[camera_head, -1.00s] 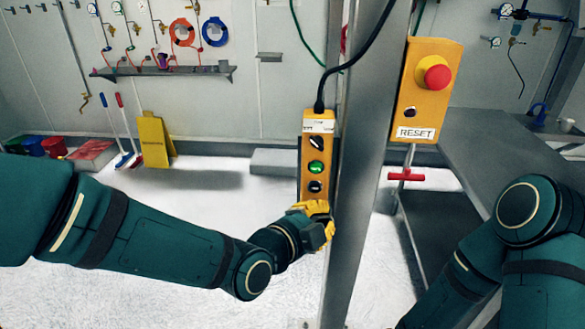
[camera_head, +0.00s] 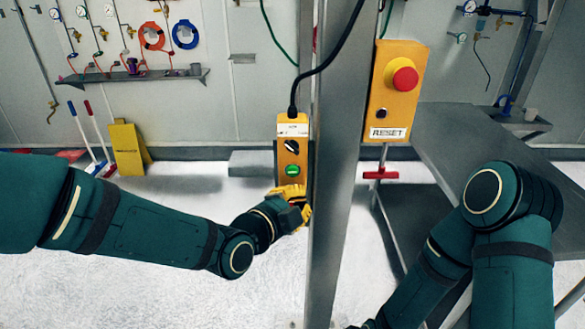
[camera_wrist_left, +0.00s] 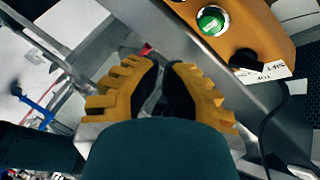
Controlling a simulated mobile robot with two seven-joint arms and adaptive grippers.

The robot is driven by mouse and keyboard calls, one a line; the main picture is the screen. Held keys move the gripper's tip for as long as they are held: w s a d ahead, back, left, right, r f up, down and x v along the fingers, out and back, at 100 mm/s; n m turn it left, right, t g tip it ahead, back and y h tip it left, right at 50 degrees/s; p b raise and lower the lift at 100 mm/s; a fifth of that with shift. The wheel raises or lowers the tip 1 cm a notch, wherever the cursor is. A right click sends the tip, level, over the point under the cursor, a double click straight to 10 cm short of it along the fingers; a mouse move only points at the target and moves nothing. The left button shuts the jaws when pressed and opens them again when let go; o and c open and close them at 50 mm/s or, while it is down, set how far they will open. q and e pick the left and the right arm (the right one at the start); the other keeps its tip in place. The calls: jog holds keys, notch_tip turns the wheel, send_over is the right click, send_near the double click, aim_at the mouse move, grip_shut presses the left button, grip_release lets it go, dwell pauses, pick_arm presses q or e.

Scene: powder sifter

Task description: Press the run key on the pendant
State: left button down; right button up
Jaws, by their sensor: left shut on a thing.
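The yellow pendant (camera_head: 283,157) hangs upright from a black cable beside a grey steel post. It has a white label, a black selector and a green key (camera_head: 292,171). The green key also shows in the left wrist view (camera_wrist_left: 212,20), at the top right, clear of the fingers. My left gripper (camera_head: 293,197), with yellow fingers, is at the pendant's lower part, just below the green key, and hides that part. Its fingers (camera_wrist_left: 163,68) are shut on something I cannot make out. I cannot tell whether they touch the pendant. My right gripper is out of view.
The steel post (camera_head: 340,160) stands close right of my left gripper. A yellow RESET box (camera_head: 393,112) with a red stop button is on its right. A grey bench (camera_head: 470,150) stands at the right. A yellow floor sign (camera_head: 128,150) is behind at the left.

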aim_at(293, 171)
pick_arm(q)
jog(key=shift+w, duration=2.2)
jog(key=shift+b, duration=0.4)
jog(key=shift+w, duration=0.4)
